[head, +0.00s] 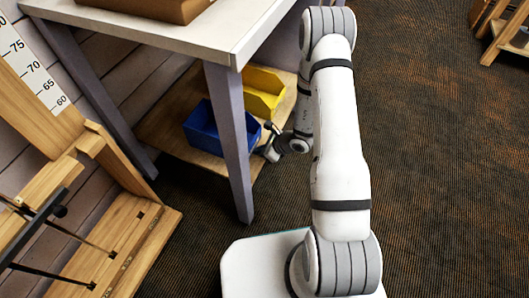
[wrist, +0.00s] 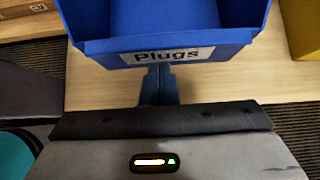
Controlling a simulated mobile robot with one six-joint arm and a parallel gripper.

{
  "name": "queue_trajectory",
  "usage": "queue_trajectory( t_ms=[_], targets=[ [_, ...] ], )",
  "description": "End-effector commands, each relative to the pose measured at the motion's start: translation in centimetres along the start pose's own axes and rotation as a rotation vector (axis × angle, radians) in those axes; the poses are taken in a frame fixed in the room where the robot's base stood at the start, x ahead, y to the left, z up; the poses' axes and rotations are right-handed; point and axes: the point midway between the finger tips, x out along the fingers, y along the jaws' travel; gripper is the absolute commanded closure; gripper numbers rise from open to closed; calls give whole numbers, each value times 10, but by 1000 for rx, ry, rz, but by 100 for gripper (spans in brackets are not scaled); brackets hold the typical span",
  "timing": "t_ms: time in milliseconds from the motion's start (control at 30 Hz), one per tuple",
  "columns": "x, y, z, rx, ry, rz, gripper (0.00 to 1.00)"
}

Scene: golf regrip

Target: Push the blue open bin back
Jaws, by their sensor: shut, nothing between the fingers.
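The blue open bin (head: 203,131) sits on the low wooden shelf under the white table, partly behind a table leg in the head view. In the wrist view the blue bin (wrist: 215,45) is straight ahead, with a "Plugs" label on its front. My gripper (wrist: 158,72) is shut and empty, its fingertips at the lower edge of the label. They look touching or very close to the bin's front; I cannot tell which. In the head view my gripper (head: 268,152) is at the right side of the bin, low by the shelf edge.
A yellow bin (head: 262,93) stands behind and to the right of the blue one on the shelf (head: 180,140). A table leg (head: 232,150) stands in front. A wooden rack (head: 120,245) is at the left. Open carpet lies to the right.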

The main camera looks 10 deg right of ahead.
Motion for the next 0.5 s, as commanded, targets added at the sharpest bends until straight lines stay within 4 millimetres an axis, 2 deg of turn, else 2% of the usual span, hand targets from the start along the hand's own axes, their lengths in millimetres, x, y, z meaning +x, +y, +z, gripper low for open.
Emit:
queue_trajectory(
  t_ms=[267, 500],
  targets=[
    [-3, -2, -4, 4, 1, -3, 100],
    [-26, -4, -28, 3, 0, -3, 100]
  ],
)
